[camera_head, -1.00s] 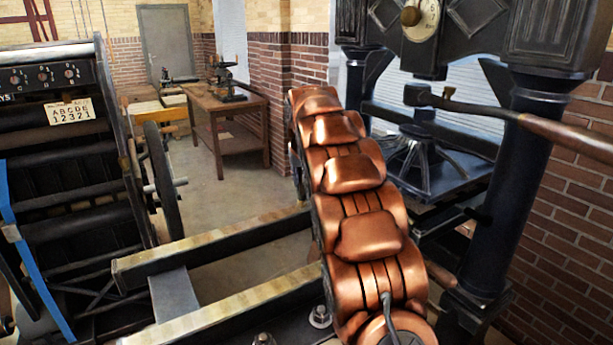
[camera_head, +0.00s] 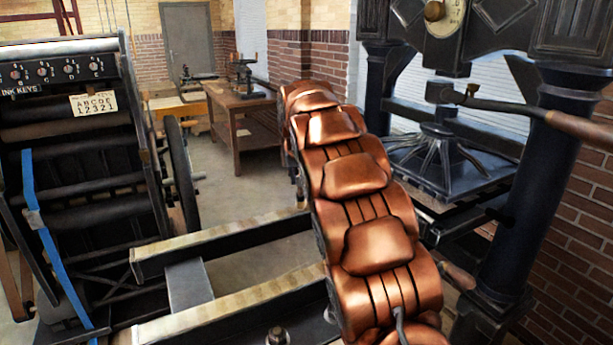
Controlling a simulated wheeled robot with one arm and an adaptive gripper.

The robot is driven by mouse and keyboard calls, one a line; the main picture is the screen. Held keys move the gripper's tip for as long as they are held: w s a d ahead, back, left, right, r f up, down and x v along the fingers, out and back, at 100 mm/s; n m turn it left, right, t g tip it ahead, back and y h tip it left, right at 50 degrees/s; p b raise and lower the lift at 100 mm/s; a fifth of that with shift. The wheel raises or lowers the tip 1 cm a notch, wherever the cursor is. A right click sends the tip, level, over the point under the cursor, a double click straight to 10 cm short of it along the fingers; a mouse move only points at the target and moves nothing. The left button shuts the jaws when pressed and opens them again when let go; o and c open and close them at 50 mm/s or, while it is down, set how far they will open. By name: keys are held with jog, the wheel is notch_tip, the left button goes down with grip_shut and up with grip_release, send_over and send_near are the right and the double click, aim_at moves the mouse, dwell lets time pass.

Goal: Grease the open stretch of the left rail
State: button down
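Two parallel dark rails with pale, streaky yellowish tops run from the lower left toward the black hand press (camera_head: 440,150) at right. The farther rail (camera_head: 215,240) shows its top from its left end to where my copper arm crosses it. The nearer rail (camera_head: 235,305) lies in front of it, its left end low in the picture. Which of the two is the left rail I cannot tell. My segmented copper arm hides the right part of both rails. My gripper is out of view, and no grease tool shows.
A black machine with an "INK KEYS" panel (camera_head: 60,72), a side wheel (camera_head: 182,175) and a blue strip (camera_head: 45,240) stands at left. A wooden table (camera_head: 238,110) with a small press stands behind. Open floor (camera_head: 220,190) lies between. A brick wall (camera_head: 570,220) is at right.

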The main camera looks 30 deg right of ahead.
jog(key=a, duration=3.9)
jog(key=shift+w+a+p, duration=0.15)
jog(key=shift+a+p, duration=0.15)
jog(key=shift+p, duration=0.15)
dwell(2.6)
jog(key=shift+f, duration=0.1)
